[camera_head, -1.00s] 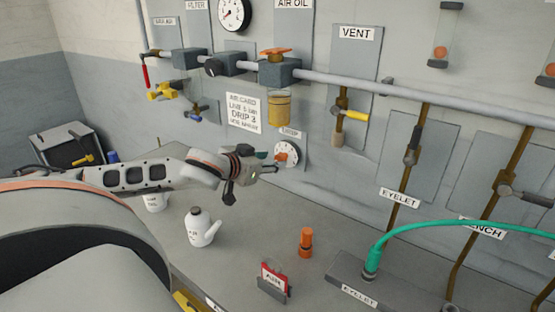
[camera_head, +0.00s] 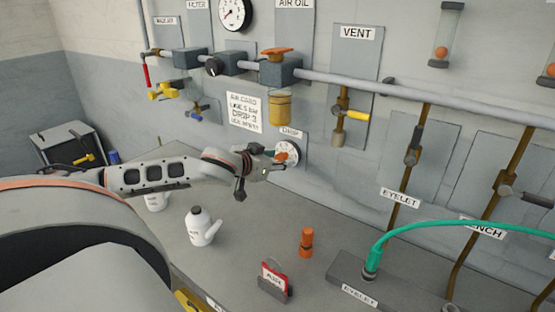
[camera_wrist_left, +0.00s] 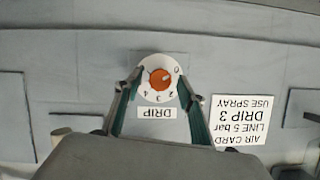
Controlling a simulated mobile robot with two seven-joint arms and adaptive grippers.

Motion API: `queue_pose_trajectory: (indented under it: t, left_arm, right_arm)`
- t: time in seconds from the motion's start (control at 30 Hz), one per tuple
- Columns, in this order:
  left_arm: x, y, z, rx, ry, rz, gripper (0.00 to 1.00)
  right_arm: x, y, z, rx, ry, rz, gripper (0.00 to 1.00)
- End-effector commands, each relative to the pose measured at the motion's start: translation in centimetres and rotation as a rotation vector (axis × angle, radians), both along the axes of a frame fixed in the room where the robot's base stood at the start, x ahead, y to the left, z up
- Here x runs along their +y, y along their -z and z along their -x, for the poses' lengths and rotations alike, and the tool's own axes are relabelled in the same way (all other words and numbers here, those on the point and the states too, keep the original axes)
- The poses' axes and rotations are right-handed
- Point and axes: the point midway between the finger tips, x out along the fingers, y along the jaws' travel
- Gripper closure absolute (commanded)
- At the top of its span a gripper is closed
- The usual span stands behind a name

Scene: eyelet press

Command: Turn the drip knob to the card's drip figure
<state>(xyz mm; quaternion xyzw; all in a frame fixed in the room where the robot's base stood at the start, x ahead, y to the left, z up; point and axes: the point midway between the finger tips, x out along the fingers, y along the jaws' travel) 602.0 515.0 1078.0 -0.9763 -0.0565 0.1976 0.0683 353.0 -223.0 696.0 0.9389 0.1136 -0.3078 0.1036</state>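The drip knob (camera_wrist_left: 162,78) is orange, at the middle of a white numbered dial (camera_wrist_left: 147,86) on the wall. The wrist view is upside down, with the DRIP label (camera_wrist_left: 157,113) below the dial. I cannot tell which figure the knob points to. The dial also shows in the head view (camera_head: 291,147). My left gripper (camera_wrist_left: 160,84) is open, its fingers apart on either side of the dial in the wrist view. I see no clear contact with the knob. The air card (camera_head: 244,112) reads LINE 5 bar, DRIP 3, USE SPRAY. My right gripper is not in view.
A yellow oiler bowl (camera_head: 279,108) hangs from the pipe above the dial. A white oil can (camera_head: 201,228), an orange bottle (camera_head: 306,242) and a red-and-white card in a stand (camera_head: 274,278) are on the bench. The bench under the dial is clear.

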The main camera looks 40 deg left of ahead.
Motion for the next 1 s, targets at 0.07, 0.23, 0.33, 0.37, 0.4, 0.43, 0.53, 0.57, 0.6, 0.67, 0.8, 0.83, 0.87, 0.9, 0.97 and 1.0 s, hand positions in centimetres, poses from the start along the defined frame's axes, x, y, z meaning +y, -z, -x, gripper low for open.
queue_pose_trajectory:
  t: [0.07,0.23,0.33,0.37,0.4,0.43,0.53,0.57,0.6,0.67,0.8,0.83,0.87,0.9,0.97,1.0]
  left_arm:
    - [0.00,0.01,0.00,0.000,0.000,0.000,0.65]
    - [0.00,0.00,0.01,0.000,0.000,0.000,0.98]
    - [0.00,0.00,0.01,0.000,0.000,0.000,0.98]
    - [0.00,0.00,0.01,0.000,0.000,-0.001,0.98]
    - [-0.01,-0.01,0.00,0.000,0.000,-0.003,0.98]
    - [-0.01,-0.01,0.00,0.000,0.000,-0.005,0.98]
    - [-0.06,-0.04,0.00,0.002,0.000,-0.021,0.98]
    - [-0.07,-0.04,-0.01,0.003,0.000,-0.030,0.98]
    - [-0.07,-0.06,-0.02,0.004,-0.001,-0.046,0.98]
    - [-0.15,-0.05,-0.03,0.006,0.000,-0.069,0.98]
    - [-0.28,-0.07,-0.05,0.015,0.001,-0.156,0.98]
    - [-0.29,-0.03,-0.03,0.018,0.001,-0.179,0.98]
    - [-0.32,-0.01,-0.04,0.020,0.001,-0.204,0.98]
    - [-0.36,-0.03,-0.06,0.024,0.000,-0.238,0.98]
    - [-0.39,0.02,-0.05,0.031,0.001,-0.292,0.98]
    - [-0.40,0.06,-0.05,0.035,0.000,-0.330,0.98]
  right_arm:
    - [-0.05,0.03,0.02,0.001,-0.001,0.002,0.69]
    - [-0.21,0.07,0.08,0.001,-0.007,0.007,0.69]
    - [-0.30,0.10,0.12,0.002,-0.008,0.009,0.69]
    - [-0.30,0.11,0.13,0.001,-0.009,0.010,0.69]
    - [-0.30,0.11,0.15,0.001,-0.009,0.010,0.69]
    - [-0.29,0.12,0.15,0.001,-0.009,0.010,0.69]
    - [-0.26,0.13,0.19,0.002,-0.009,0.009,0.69]
    - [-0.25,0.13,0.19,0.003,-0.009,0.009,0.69]
    - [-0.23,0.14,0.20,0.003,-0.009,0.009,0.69]
    - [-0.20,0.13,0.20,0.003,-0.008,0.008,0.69]
    - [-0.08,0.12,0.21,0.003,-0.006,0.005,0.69]
    - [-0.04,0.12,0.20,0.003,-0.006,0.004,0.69]
    - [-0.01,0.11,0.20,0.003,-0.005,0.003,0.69]
    - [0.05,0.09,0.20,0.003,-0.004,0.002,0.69]
    - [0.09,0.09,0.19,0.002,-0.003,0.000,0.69]
    - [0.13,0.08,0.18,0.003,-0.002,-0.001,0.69]
